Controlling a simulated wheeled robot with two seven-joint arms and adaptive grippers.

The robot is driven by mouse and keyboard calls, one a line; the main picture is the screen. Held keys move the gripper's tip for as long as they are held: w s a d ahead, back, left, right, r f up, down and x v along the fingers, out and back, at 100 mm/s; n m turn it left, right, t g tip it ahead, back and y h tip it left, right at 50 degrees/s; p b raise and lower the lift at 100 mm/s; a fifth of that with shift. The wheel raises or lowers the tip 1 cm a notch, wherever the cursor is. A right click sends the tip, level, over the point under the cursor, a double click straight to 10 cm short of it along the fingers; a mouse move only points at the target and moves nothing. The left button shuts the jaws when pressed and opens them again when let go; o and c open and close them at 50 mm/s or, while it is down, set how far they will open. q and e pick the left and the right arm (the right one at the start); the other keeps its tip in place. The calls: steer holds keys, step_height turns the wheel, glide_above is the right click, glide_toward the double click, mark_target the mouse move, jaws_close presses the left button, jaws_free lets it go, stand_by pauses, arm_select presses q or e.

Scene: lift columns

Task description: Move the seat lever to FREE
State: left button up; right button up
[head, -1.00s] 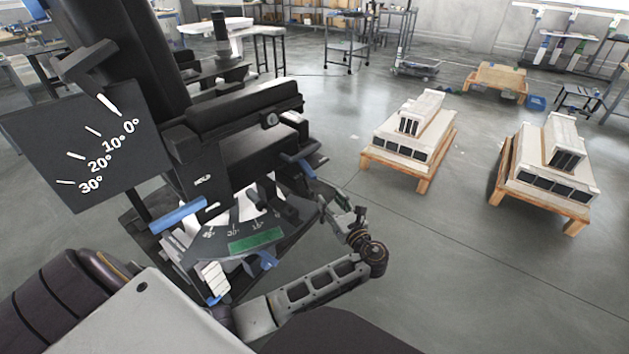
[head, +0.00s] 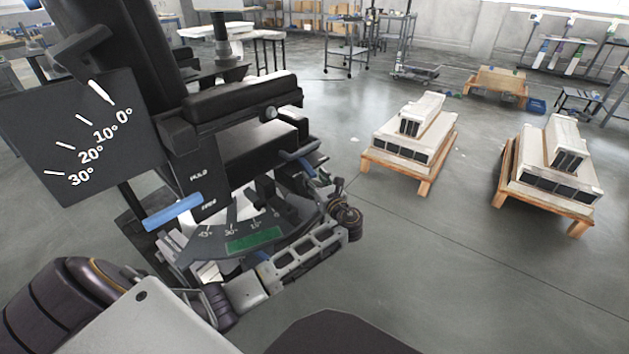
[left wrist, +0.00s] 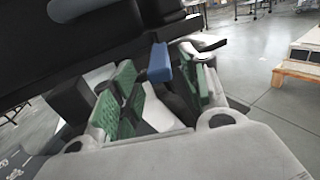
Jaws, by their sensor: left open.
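The dark machine (head: 245,140) carries a small panel (head: 207,188) with two faint white labels, the lower apparently FREE. A long blue lever (head: 173,212) juts left from beside the lower label. A shorter blue handle (head: 297,155) juts out on the machine's right side. My left gripper (head: 318,182) is just below and right of that handle, partly hidden by machine parts. In the left wrist view its green-padded fingers (left wrist: 165,98) are open, and a blue bar (left wrist: 159,63) shows in the gap beyond them; I cannot tell if they touch. My right gripper is not in view.
An angle plate (head: 80,135) marked 0° to 30° stands at the left. A curved scale (head: 285,222) with a green patch lies low on the machine, close above my left forearm. Two wooden pallets with pale blocks (head: 410,135) (head: 555,165) stand right; floor between is clear.

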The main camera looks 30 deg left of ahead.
arm_select(q)
steer(key=shift+w+a, duration=0.2)
steer(key=shift+a, duration=0.1)
jaws_close()
